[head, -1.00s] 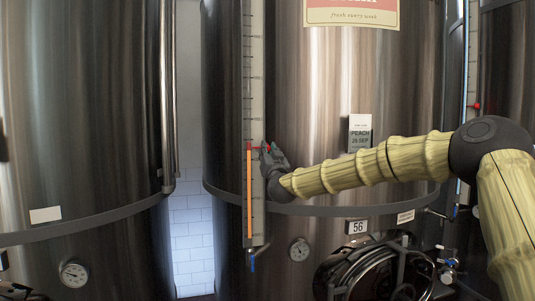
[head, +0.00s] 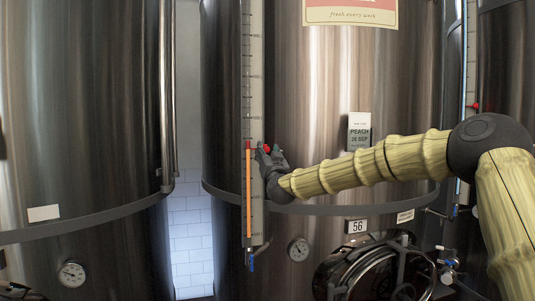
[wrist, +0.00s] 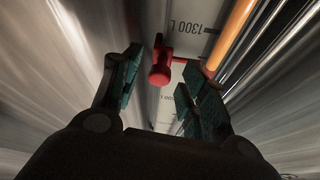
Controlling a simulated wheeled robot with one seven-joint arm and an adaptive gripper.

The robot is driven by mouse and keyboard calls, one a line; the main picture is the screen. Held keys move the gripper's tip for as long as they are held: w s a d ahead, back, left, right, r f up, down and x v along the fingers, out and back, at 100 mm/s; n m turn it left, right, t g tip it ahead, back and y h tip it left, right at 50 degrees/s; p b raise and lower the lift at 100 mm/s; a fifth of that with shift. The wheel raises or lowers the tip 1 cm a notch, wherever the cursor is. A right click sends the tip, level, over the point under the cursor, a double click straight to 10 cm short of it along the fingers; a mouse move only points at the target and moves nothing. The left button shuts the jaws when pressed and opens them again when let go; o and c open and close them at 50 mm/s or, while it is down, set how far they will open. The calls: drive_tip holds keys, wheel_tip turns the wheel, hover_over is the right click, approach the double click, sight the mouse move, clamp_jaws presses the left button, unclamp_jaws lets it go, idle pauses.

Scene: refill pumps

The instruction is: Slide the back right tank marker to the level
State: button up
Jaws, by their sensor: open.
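A red marker (head: 267,148) sits on the pale scale strip (head: 255,90) of the steel tank (head: 330,100) numbered 56. An orange level column (head: 249,190) runs up the strip, its top close to the marker's height. In the wrist view the marker's round red knob (wrist: 159,74) lies between my two fingers, and its red arm reaches toward the orange column's top (wrist: 212,66). My gripper (head: 266,153) is open around the knob; I see gaps on both sides. It also shows in the wrist view (wrist: 158,85). A "1300 L" mark shows upside down beside the knob.
Another steel tank (head: 80,110) stands at left, with a tiled gap between. At right another gauge has a blue column and its own red marker (head: 475,106). A round hatch (head: 375,270) and a dial (head: 299,249) sit low on tank 56.

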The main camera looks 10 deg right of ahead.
drive_tip(key=v, duration=1.2)
drive_tip(key=shift+d, duration=0.1)
